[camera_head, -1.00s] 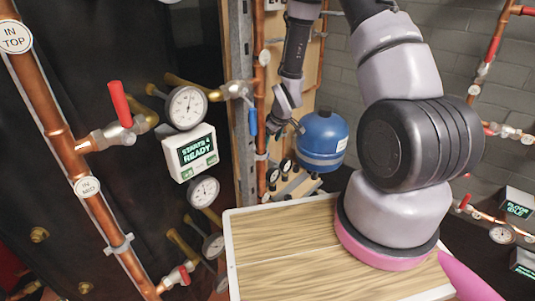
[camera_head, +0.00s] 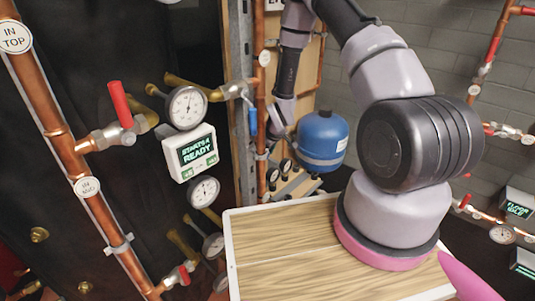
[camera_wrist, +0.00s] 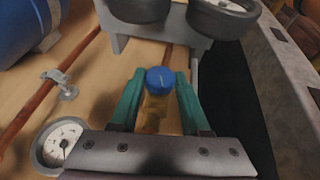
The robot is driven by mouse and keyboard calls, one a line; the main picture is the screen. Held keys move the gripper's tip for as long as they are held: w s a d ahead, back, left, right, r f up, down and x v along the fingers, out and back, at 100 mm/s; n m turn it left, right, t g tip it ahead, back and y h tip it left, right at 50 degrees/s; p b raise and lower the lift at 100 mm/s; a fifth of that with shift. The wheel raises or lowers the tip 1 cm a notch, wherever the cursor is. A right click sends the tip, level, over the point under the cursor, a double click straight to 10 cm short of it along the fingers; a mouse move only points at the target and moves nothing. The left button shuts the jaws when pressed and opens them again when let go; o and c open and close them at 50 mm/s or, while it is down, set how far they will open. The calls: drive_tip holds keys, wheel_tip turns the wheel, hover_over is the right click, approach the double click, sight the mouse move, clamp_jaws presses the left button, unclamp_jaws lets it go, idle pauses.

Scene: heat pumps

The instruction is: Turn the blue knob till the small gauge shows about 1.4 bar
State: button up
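The blue knob (camera_wrist: 160,80) is in the middle of the wrist view, with a light mark on its top and a brass-coloured body below it. My gripper (camera_wrist: 160,72) has its two green fingers on either side of the knob, with narrow gaps showing, so it looks open. A small gauge (camera_wrist: 61,142) with a white face and dark needle is at the lower left of the wrist view, partly cut by the gripper body; its reading is too small to tell. In the head view my gripper is mostly hidden beside the blue tank, and I cannot make out the knob.
A blue tank (camera_head: 322,142) stands close to my wrist; it also fills the wrist view's upper left corner (camera_wrist: 22,25). Two larger gauges (camera_wrist: 222,12) sit on a grey bracket beyond the knob. A copper pipe (camera_wrist: 50,92) runs at left. A wooden top (camera_head: 290,240) is in front.

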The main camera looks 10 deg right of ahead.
clamp_jaws()
drive_tip(key=shift+w+d, duration=0.1)
drive_tip(key=g+y, duration=0.1)
drive_tip(key=y, duration=0.2)
drive_tip(key=m+g+y, duration=0.1)
drive_tip(key=g+y, duration=0.1)
drive_tip(key=w+d+m+g+y, duration=0.1)
drive_tip(key=g+y, duration=0.1)
drive_tip(key=y, duration=0.1)
drive_tip(key=shift+d+f+y, duration=0.1)
drive_tip(key=shift+f+y, duration=0.2)
drive_tip(key=shift+d+f+m+g+y, duration=0.15)
drive_tip(key=shift+m+g+y, duration=0.35)
drive_tip(key=shift+g+y, duration=0.5)
drive_tip(key=shift+s+y, duration=0.1)
drive_tip(key=shift+y, duration=0.2)
